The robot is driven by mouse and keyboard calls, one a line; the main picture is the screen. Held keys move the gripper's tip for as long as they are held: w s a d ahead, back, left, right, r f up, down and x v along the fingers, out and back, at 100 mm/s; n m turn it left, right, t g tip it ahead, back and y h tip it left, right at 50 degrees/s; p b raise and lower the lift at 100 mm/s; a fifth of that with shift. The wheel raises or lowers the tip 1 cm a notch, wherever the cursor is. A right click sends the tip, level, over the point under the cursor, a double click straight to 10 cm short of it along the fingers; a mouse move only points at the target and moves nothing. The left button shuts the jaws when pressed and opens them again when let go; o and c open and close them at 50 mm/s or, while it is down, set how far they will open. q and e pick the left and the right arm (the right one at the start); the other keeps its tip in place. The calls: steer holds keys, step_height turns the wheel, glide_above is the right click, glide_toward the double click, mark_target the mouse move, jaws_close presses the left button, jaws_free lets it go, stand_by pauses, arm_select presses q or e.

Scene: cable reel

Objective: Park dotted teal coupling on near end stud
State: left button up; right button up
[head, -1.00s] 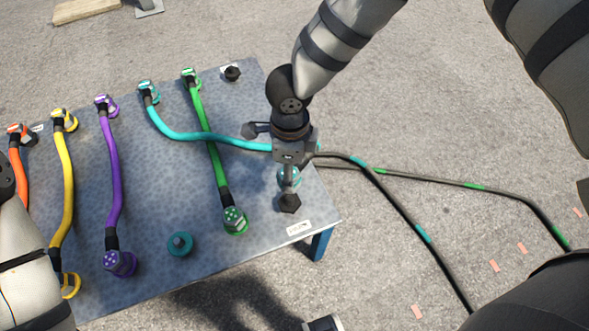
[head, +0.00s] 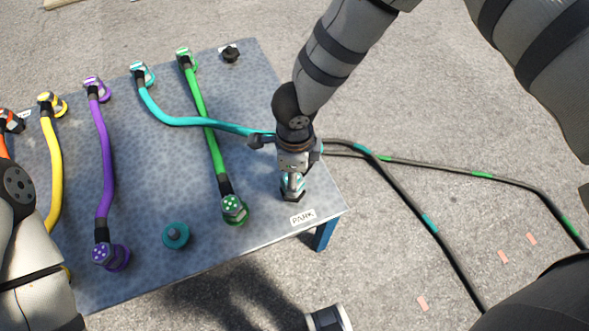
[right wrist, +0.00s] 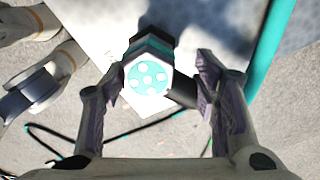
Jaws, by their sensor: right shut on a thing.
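The dotted teal coupling (right wrist: 148,78) sits between the fingers of my right gripper (right wrist: 162,78) in the right wrist view, its white-dotted teal face toward the camera. In the head view my right gripper (head: 292,172) is shut on this coupling, at the near right corner of the table. The black near end stud (head: 292,196) shows just below the coupling, mostly covered; I cannot tell whether the coupling is seated on it. The teal hose (head: 180,121) runs from the gripper over the green hose to a teal fitting (head: 142,73) at the back. My left gripper is out of view.
The green hose (head: 204,120) ends in a dotted green coupling (head: 234,208) left of my right gripper. An empty teal socket (head: 176,235), a purple hose (head: 107,170), a yellow hose (head: 54,160) and a far black stud (head: 230,54) are on the table. A PARK label (head: 302,217) lies near the corner.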

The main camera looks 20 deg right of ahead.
steer(key=shift+f, duration=0.45)
stand_by(0.5)
steer(key=o, duration=1.4)
steer(key=shift+c, duration=0.2)
step_height(320, 180, up, 12)
